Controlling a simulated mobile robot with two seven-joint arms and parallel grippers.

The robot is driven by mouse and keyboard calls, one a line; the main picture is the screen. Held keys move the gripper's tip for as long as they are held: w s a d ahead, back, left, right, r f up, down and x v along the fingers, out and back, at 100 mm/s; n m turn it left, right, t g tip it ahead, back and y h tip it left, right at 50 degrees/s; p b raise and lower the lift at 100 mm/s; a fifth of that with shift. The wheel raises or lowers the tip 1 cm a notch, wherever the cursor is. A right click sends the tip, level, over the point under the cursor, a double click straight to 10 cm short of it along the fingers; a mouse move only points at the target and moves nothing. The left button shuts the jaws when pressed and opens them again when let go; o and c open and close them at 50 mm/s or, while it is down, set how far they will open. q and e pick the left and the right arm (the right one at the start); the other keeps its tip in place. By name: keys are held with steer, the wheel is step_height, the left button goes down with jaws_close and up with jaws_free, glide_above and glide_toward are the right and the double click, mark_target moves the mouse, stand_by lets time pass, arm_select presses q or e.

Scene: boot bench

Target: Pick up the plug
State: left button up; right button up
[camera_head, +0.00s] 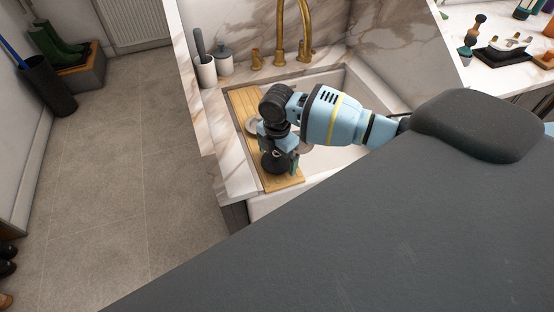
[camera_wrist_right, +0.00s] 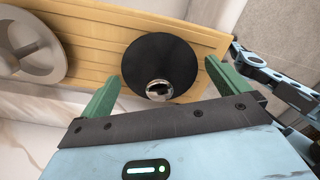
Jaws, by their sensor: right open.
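The plug (camera_wrist_right: 152,60) is a black round disc with a shiny metal ring or knob at its lower edge in the right wrist view. It lies on a wooden board (camera_wrist_right: 95,50) across the sink. My right gripper (camera_wrist_right: 161,75) is open, with one green finger on each side of the plug and a gap to both. Nothing is held. In the head view my right gripper (camera_head: 281,160) is over the board's near half, and a dark round shape under it seems to be the plug. My left gripper is not in view.
A grey round item (camera_wrist_right: 35,45) lies on the board beside the plug, to the left in the right wrist view. The white sink (camera_head: 335,158) has brass taps (camera_head: 300,35) behind it. Two grey-white pots (camera_head: 206,72) stand on the marble counter at the left.

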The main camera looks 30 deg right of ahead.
steer(key=shift+c, duration=0.4)
steer(key=c, duration=0.8)
steer(key=shift+r, duration=0.2)
steer(key=shift+r, duration=0.55)
step_height(320, 180, up, 2)
steer(key=shift+r, duration=0.2)
steer(key=s+d+r, duration=0.1)
steer(key=s+d, duration=0.1)
steer(key=s, duration=0.6)
steer(key=s+d, duration=0.3)
steer(key=s, duration=0.4)
steer(key=w+a+r+m, duration=0.1)
steer(key=a+r+m, duration=0.3)
steer(key=m, duration=0.2)
steer(key=w+a+r+m, duration=0.2)
steer(key=a+r+m, duration=0.2)
steer(key=m, duration=0.3)
steer(key=w+a+r+m, duration=0.1)
steer(key=a+r+m, duration=0.3)
steer(key=m, duration=0.3)
steer(key=shift+w+a+p, duration=0.2)
steer(key=shift+a+p, duration=0.2)
steer(key=shift+a, duration=0.2)
